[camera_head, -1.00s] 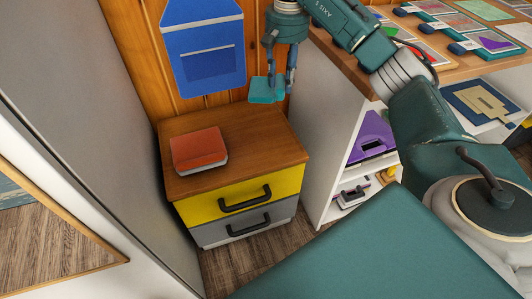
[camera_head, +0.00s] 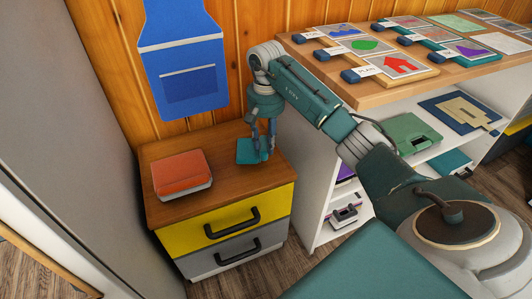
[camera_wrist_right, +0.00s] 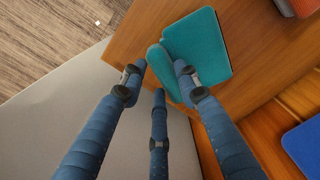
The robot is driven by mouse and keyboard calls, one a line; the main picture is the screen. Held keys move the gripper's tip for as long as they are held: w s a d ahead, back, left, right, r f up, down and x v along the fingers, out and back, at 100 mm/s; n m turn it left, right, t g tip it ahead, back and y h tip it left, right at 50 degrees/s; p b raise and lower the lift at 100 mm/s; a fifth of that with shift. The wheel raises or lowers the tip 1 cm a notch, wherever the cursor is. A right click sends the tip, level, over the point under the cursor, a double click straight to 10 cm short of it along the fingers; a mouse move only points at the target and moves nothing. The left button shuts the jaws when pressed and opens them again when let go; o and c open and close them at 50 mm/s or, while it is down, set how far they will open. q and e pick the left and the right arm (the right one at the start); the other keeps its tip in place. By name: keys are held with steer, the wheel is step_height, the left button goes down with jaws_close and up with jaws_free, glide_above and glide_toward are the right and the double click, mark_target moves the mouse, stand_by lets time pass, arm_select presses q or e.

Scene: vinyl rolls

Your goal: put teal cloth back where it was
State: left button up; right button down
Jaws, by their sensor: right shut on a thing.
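The teal cloth (camera_head: 248,151) is a small folded square at the right part of the small cabinet's wooden top (camera_head: 220,143). In the right wrist view the cloth (camera_wrist_right: 203,47) shows over the wood, with one folded edge between my fingers. My right gripper (camera_head: 264,150) is shut on that edge and points down. I cannot tell whether the cloth touches the top or hangs just above it. My left gripper is in neither view.
A red-orange book (camera_head: 181,174) lies on the left of the cabinet top. Below are a yellow drawer (camera_head: 227,222) and a grey drawer (camera_head: 230,252), both shut. A blue apron (camera_head: 185,60) hangs on the wall behind. A white shelf unit (camera_head: 315,200) stands to the right.

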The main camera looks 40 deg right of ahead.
step_height(320, 180, down, 4)
steer(key=shift+r+b, duration=0.15)
steer(key=shift+b, duration=0.15)
steer(key=shift+f, duration=0.35)
steer(key=c, duration=1.3)
jaws_free()
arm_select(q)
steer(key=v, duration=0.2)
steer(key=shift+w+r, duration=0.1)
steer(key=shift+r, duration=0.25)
arm_select(e)
steer(key=shift+r, duration=0.25)
step_height(320, 180, up, 10)
steer(key=shift+r+p, duration=0.15)
steer(key=shift+p, duration=0.8)
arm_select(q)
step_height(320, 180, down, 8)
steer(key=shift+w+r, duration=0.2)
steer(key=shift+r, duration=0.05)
arm_select(e)
steer(key=shift+r, duration=0.65)
steer(key=shift+s, duration=0.1)
